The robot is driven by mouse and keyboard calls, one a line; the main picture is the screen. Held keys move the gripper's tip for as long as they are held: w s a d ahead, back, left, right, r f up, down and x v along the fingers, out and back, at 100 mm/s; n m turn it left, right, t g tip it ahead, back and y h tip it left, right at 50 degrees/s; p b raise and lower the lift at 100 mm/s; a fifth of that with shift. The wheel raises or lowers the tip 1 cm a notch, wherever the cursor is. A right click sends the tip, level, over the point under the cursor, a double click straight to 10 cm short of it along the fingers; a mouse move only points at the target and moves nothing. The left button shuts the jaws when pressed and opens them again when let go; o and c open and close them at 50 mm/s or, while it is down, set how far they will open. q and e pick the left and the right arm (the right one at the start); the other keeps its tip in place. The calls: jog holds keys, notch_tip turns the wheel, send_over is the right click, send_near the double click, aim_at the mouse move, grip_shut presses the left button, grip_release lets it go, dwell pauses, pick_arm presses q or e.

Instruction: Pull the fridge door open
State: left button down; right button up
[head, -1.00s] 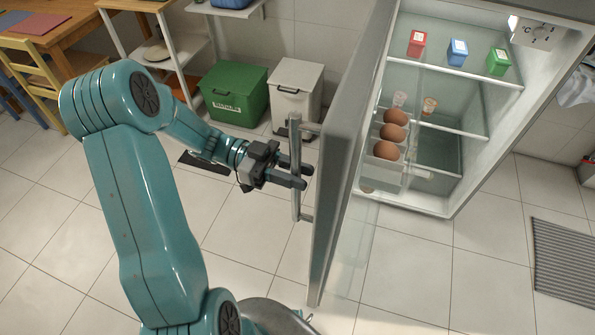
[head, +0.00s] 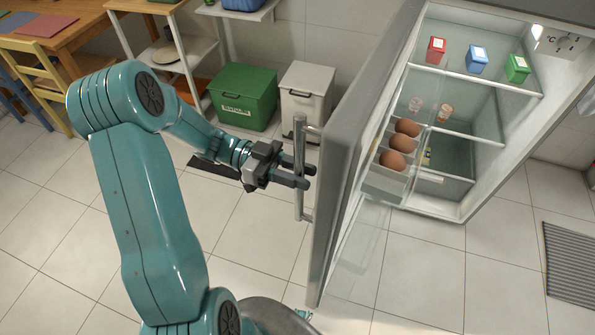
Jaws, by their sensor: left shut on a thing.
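The grey fridge door (head: 350,150) stands open, swung out toward me at a wide angle from the fridge (head: 450,208). Its vertical bar handle (head: 299,165) is on the door's outer face, on the left. My left gripper (head: 300,176) comes in from the left and is shut on the handle, its fingers on either side of the bar. Inside the fridge are red (head: 436,50), blue (head: 478,60) and green (head: 517,68) cartons on the top shelf. Several brown eggs (head: 393,160) sit in the door's inner rack.
A green bin (head: 244,97) and a white bin (head: 306,92) stand by the wall behind the handle. A white shelf unit (head: 165,55), a table (head: 60,30) and a yellow chair (head: 42,85) are at the back left. The tiled floor in front is mostly clear.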

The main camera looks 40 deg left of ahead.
dwell(0.4)
pick_arm(q)
jog(key=c, duration=1)
grip_release()
jog(key=b+v, duration=0.1)
jog(key=v, duration=1.5)
jog(key=shift+a, duration=0.2)
